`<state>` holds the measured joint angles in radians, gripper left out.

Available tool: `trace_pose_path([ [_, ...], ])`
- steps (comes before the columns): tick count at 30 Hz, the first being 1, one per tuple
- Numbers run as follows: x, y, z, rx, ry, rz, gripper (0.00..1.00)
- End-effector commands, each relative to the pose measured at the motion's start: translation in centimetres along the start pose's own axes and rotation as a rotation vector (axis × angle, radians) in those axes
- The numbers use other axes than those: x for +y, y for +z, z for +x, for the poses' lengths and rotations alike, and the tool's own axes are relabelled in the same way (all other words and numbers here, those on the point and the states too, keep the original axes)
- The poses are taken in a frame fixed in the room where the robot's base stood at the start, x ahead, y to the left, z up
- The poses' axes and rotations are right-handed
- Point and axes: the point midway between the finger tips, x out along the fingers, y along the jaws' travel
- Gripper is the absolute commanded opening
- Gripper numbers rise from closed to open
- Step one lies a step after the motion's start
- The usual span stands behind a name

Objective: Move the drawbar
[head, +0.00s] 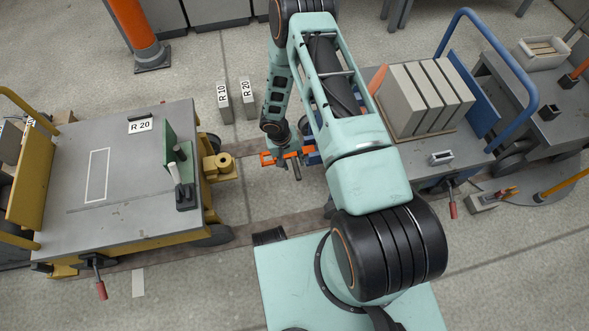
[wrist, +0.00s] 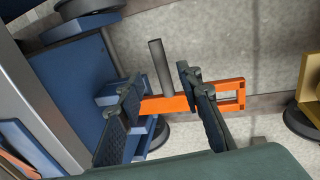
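The orange drawbar (head: 266,158) sticks out from the blue cart's coupling end toward the yellow cart. In the wrist view the drawbar (wrist: 231,91) has an open rectangular frame at its right end and a grey upright post (wrist: 161,68) on it. My gripper (wrist: 159,76) is open, with one finger on each side of the post. Gaps show between the post and both fingers. In the head view my gripper (head: 291,166) is over the drawbar and hides part of it.
The yellow cart (head: 80,230) stands left, its yellow coupling (head: 219,166) facing the drawbar across a gap. The blue cart (head: 440,174) stands right, carrying grey panels (head: 425,95). Marker boards (head: 223,101) stand on the floor behind. Floor between the carts is clear.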

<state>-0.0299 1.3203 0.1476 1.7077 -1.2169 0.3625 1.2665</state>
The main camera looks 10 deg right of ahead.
Motion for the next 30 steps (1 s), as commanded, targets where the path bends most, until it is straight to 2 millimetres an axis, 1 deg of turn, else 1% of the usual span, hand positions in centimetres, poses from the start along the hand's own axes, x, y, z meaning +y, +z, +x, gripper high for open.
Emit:
trace_pose_path([
  [1,-0.1,0.1,1.4,-0.001,0.000,0.000,0.33],
  [3,-0.1,0.1,2.7,-0.002,-0.001,-0.001,0.33],
  [6,-0.1,0.1,4.3,-0.001,-0.001,0.000,0.33],
  [9,0.0,0.0,5.3,0.000,-0.001,-0.001,0.33],
  [15,0.0,-0.1,6.2,0.002,0.000,-0.002,0.33],
  [22,0.0,-0.1,6.1,0.001,0.000,-0.002,0.33],
  [30,0.0,0.0,6.1,0.001,0.000,-0.002,0.03],
])
